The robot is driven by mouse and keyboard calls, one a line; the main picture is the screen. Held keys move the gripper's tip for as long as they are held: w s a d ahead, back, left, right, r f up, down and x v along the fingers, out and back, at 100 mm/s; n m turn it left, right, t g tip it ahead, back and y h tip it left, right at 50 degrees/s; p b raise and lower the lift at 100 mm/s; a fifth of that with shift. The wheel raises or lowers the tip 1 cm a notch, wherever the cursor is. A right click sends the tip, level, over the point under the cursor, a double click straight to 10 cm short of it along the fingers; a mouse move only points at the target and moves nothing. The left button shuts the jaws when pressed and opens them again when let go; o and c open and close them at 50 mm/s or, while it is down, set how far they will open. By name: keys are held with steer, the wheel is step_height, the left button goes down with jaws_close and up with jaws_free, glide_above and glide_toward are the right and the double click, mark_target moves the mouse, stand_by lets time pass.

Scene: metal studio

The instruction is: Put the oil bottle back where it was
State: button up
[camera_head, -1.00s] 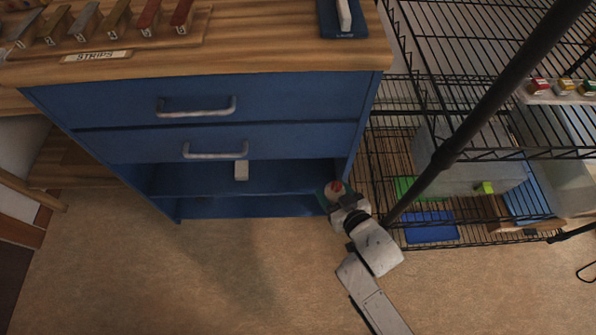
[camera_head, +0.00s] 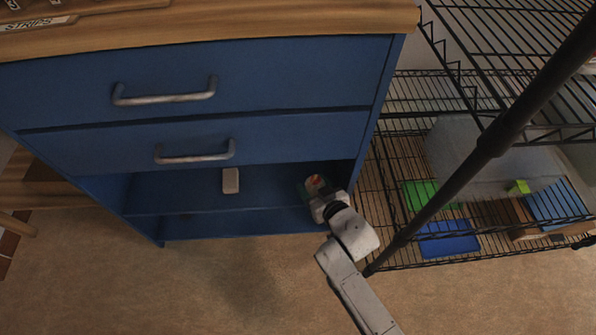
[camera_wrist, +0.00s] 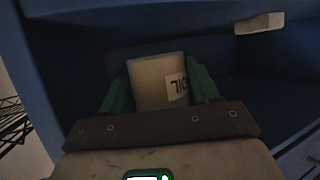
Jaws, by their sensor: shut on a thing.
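The oil bottle (camera_wrist: 155,82) is a pale, rounded container with a white label reading OIL, seen upside down in the wrist view. My gripper (camera_wrist: 158,90) is shut on it, with a green finger on each side. In the head view the bottle (camera_head: 315,184) shows a reddish top, and my gripper (camera_head: 318,200) holds it at the right end of the blue cabinet's open shelf (camera_head: 185,190). The bottle's base is hidden, so I cannot tell whether it touches the shelf.
A small pale block (camera_head: 230,181) sits at the middle of the shelf; it also shows in the wrist view (camera_wrist: 260,22). Two closed drawers (camera_head: 190,92) are above. A black wire rack (camera_head: 400,215) with coloured trays stands close on the right.

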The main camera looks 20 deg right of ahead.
steer(key=b, duration=0.3)
glide_above(298, 174)
steer(key=shift+s, duration=0.15)
steer(key=shift+f+b, duration=1.15)
steer(key=shift+f, duration=0.55)
steer(key=shift+f, duration=0.2)
steer(key=o, duration=1.2)
steer(key=shift+r, duration=0.1)
steer(key=shift+r, duration=0.2)
steer(key=p+v, duration=0.6)
steer(key=v, duration=0.5)
steer(key=shift+s, duration=0.35)
